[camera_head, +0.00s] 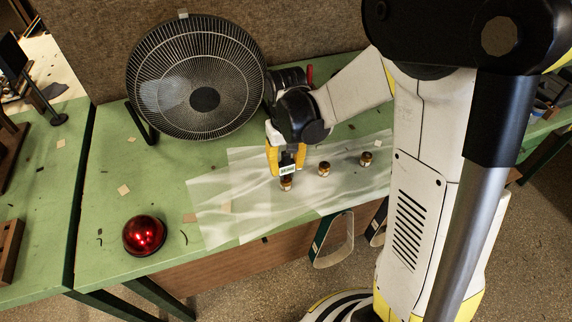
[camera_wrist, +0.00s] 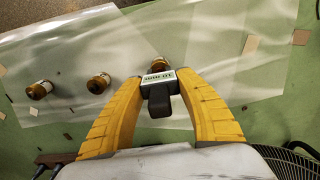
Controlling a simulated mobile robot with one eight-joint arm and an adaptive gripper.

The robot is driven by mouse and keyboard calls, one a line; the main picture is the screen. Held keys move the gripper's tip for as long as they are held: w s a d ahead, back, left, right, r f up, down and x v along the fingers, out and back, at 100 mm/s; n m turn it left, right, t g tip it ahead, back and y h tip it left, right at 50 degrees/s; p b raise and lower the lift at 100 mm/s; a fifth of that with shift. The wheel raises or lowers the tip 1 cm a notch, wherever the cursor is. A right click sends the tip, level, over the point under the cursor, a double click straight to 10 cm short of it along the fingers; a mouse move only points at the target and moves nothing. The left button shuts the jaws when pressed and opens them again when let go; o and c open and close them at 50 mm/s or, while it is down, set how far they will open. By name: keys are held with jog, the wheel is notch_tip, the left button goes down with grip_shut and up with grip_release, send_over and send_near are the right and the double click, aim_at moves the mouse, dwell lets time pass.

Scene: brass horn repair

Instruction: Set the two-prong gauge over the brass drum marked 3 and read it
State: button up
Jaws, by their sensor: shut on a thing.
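My gripper (camera_head: 287,156) has yellow fingers, also seen in the wrist view (camera_wrist: 160,82), shut on the dark two-prong gauge (camera_wrist: 158,94). Its white face (camera_head: 289,170) has lettering too small to read surely. A brass drum (camera_head: 286,185) stands just under the gauge; its top shows beyond the gauge in the wrist view (camera_wrist: 159,63). The prongs are hidden, so I cannot tell whether they straddle this drum. I cannot read the drums' numbers.
The drums stand on a clear plastic sheet (camera_head: 225,217) on the green bench (camera_head: 105,245). A large black fan (camera_head: 165,105) stands behind and left of my gripper. A red dome (camera_head: 145,235) sits at the front left. The bench between dome and sheet is mostly free.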

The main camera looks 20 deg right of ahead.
aim_at(286, 163)
jog(key=shift+f+b, duration=0.55)
jog(key=shift+f, duration=0.15)
dwell(1.0)
jog(key=shift+r+p, duration=1.9)
jog(key=shift+r, duration=0.7)
